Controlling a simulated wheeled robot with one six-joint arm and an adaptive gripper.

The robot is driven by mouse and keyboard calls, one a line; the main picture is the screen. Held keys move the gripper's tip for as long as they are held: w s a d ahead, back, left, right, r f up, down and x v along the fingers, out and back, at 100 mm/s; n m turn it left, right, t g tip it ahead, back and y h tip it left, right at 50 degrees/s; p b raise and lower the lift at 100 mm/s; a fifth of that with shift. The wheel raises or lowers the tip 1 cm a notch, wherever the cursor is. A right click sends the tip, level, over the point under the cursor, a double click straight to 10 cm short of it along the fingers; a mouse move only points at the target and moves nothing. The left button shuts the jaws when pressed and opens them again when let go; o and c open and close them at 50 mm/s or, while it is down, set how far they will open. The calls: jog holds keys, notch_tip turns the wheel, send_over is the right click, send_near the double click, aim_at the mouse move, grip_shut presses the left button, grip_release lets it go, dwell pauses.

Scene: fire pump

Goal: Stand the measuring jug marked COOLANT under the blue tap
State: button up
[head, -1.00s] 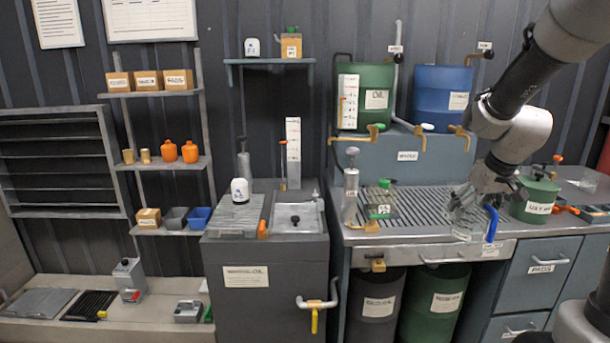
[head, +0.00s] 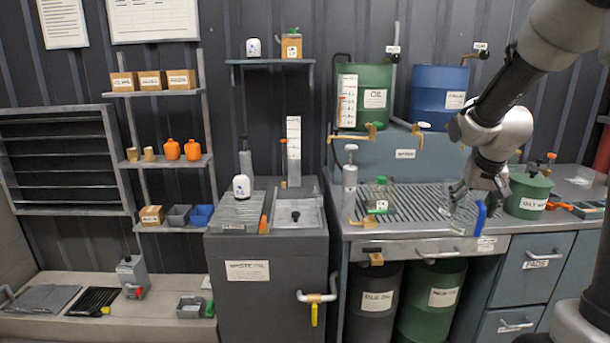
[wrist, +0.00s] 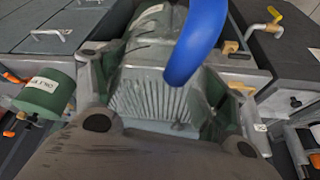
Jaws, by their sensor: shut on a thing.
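My gripper (head: 476,190) is shut on a clear measuring jug (head: 463,214) with a blue handle (head: 480,218), at the front right of the slatted drain bench. In the wrist view the jug (wrist: 150,72) sits between the fingers, with the blue handle (wrist: 197,40) arching close to the camera. Bench slats show through its clear wall. I cannot read a COOLANT mark or tell whether the jug touches the bench.
A green drum marked OIL (head: 372,95) stands left of the blue drum. A green lidded can (head: 527,196) stands close right of the jug. Slats between are clear.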

jog(key=w+a+f+n+y, duration=0.1)
jog(key=w+a+f, duration=0.4)
jog(key=a+f, duration=0.8)
jog(key=shift+a+f+n, duration=0.25)
jog(key=shift+f+n, duration=0.05)
jog(key=shift+n, duration=0.6)
jog(key=shift+d, duration=0.1)
